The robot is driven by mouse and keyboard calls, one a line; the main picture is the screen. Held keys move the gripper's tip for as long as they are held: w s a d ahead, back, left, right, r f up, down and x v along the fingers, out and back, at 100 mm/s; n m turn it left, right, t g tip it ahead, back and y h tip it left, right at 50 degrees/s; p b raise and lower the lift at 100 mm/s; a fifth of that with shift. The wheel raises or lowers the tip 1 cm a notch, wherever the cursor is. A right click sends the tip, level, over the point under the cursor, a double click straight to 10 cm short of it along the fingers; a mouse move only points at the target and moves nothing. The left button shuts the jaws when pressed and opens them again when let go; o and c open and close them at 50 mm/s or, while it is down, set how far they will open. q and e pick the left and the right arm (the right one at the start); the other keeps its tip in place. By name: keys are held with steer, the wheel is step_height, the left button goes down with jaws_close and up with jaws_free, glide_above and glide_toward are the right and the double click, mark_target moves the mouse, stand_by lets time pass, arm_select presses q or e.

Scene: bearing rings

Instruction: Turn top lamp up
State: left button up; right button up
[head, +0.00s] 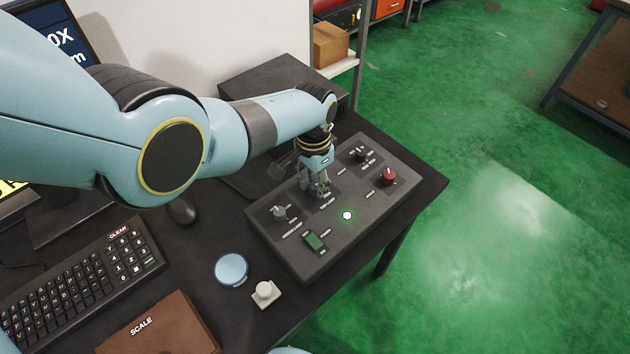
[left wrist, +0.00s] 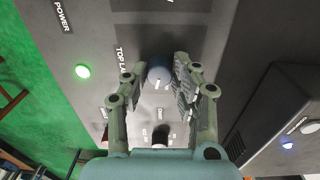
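The top lamp knob is a small round blue-grey knob (left wrist: 159,75) on the dark control panel (head: 283,247). A partly covered label reading "TOP LA" is beside it in the left wrist view. My left gripper (head: 318,190) points down over the middle of the panel. In the head view the fingers hide most of the knob. My right gripper is not in view.
A blue disc (head: 231,269) and keyboard (head: 84,287) are at the left. Green floor is beyond the desk edge.

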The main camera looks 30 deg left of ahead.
mark_target(314, 184)
arm_select(q)
steer(key=o, duration=0.4)
steer(key=shift+r, duration=0.15)
step_height(314, 184, up, 12)
steer(key=shift+a, duration=0.2)
steer(key=shift+w, duration=0.1)
